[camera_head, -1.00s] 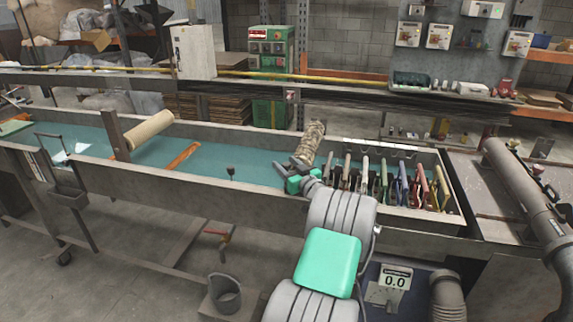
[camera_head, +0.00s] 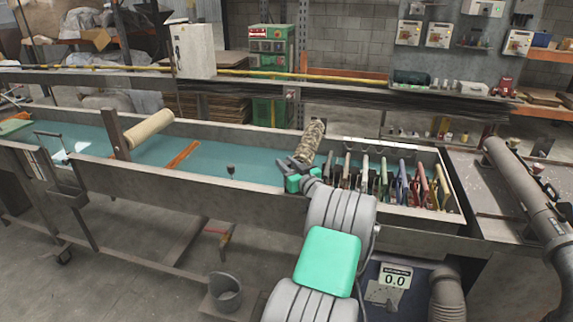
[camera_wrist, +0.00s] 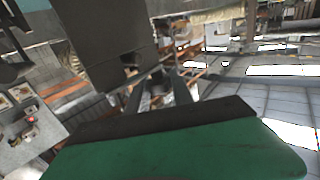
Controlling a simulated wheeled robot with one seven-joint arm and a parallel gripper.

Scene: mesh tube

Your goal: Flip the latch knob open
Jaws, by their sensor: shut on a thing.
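My gripper (camera_head: 289,166) reaches over the near wall of the long trough, at the left end of the row of coloured handles. It also shows in the wrist view (camera_wrist: 158,94), where its two dark fingers are closed on a small grey piece (camera_wrist: 157,84), which looks like the latch knob. The piece is dim and mostly hidden between the fingers, so its angle cannot be told. A broad grey plate (camera_wrist: 105,45) is close to the fingers in the wrist view. The mottled mesh tube (camera_head: 312,140) lies just behind my gripper in the head view.
The trough (camera_head: 190,190) has a teal floor and a beige roller (camera_head: 150,128) at left. A small dark knob on a stem (camera_head: 231,170) stands left of my gripper, apart from it. Several coloured handles (camera_head: 401,183) stand close on the right. A large grey pipe (camera_head: 520,185) is farther right.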

